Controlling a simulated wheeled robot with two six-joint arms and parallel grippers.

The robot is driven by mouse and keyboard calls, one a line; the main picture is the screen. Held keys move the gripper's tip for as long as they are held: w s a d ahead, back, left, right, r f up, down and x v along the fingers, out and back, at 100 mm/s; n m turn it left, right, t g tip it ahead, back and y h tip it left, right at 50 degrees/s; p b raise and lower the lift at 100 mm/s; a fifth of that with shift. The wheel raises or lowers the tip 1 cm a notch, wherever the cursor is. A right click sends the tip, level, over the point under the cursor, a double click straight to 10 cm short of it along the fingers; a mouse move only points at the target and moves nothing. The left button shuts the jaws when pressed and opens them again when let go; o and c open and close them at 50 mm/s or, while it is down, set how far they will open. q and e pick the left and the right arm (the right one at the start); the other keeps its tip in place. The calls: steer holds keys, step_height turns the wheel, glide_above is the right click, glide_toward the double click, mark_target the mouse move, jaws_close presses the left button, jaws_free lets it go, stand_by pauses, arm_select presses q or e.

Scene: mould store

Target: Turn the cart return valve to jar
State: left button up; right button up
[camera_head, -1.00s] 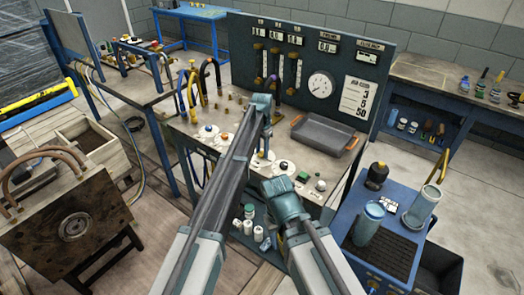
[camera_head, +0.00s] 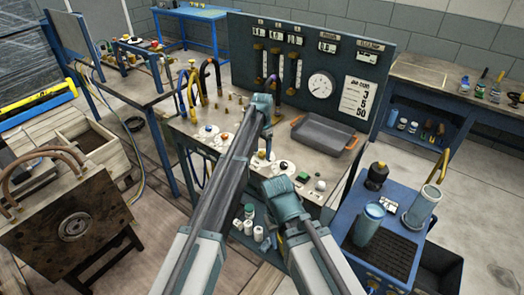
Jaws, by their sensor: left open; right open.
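The blue cart (camera_head: 345,252) stands at the lower right. On it are a blue-grey jar (camera_head: 368,222), a clear cylinder (camera_head: 421,208) with a yellow curved piece (camera_head: 439,167) above it, and a dark rounded fitting (camera_head: 376,175). A small white label (camera_head: 390,205) lies between them. I cannot tell which part is the return valve or how it is set. My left gripper (camera_head: 268,110) is open over the bench, well left of the cart. My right gripper (camera_head: 282,190) is open, lower, between the bench front and the cart. Its fingers are mostly hidden by its wrist.
The bench carries a grey tray (camera_head: 322,134) with orange handles and several knobs. A gauge panel (camera_head: 350,60) stands behind it. Bottles (camera_head: 250,228) stand under the bench. A wooden crate (camera_head: 97,138) is at left.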

mark_target(262, 153)
arm_select(q)
step_height(262, 153, up, 14)
steer(key=p, duration=1.3)
steer(key=shift+p, duration=0.3)
steer(key=shift+f, duration=0.15)
steer(key=s+a+n, duration=0.3)
steer(key=s+a, duration=0.3)
steer(key=s, duration=0.5)
steer(key=s+a+n, duration=0.3)
steer(key=s+a, duration=0.2)
steer(key=s, duration=0.7)
steer(key=s+a+n, duration=0.3)
steer(key=s+a, duration=0.3)
steer(key=s, duration=0.5)
steer(key=s+d+f+m+b, duration=0.1)
steer(key=s+d, duration=0.1)
steer(key=d, duration=0.3)
steer(key=s+d+f+m+y+b, duration=0.1)
steer(key=s+d+m, duration=0.1)
steer(key=d, duration=0.3)
steer(key=shift+s+d+f+m+b, duration=0.3)
steer(key=shift+s+d+b, duration=0.1)
steer(key=shift+s, duration=0.4)
steer(key=shift+w, duration=0.1)
